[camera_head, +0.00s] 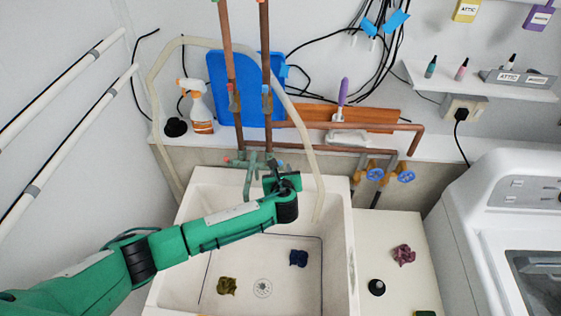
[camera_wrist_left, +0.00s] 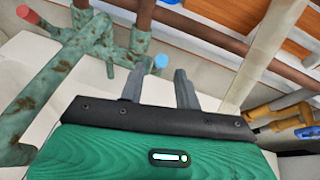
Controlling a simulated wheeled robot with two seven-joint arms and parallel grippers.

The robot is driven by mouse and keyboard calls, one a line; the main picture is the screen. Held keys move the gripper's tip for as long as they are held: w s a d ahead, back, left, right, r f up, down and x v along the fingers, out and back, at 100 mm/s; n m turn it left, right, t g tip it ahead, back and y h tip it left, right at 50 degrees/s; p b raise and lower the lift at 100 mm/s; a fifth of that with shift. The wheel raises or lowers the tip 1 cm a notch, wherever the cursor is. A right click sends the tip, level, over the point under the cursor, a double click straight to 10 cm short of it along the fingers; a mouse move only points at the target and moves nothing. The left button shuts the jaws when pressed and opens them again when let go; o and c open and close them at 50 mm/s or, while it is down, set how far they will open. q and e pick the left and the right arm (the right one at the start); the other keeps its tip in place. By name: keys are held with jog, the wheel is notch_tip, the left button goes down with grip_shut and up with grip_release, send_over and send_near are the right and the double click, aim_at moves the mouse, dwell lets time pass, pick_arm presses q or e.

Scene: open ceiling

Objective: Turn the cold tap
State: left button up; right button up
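A weathered green mixer tap (camera_head: 251,165) stands at the back of the white sink (camera_head: 335,262). It has a red-ended handle (camera_head: 228,160) on the left and a blue-ended cold handle (camera_head: 281,163) on the right. In the left wrist view the tap's green body (camera_wrist_left: 50,85), red end (camera_wrist_left: 26,13) and blue end (camera_wrist_left: 161,61) show. My left gripper (camera_head: 281,181) is over the back of the sink, close to the cold handle. Its fingers (camera_wrist_left: 162,76) are apart and empty, with the blue end just beyond their tips; I see no contact. My right gripper is out of view.
Copper pipes (camera_head: 266,60) rise behind the tap, and a pale hose (camera_head: 306,130) loops down right of my left gripper. Two yellow valves with blue wheels (camera_head: 375,174) (camera_head: 406,177) are farther right. A white washing machine (camera_head: 470,215) stands at the right.

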aim_at(281, 165)
pick_arm(q)
jog(key=shift+p+x, duration=0.45)
jog(key=shift+x, duration=2.05)
grip_shut()
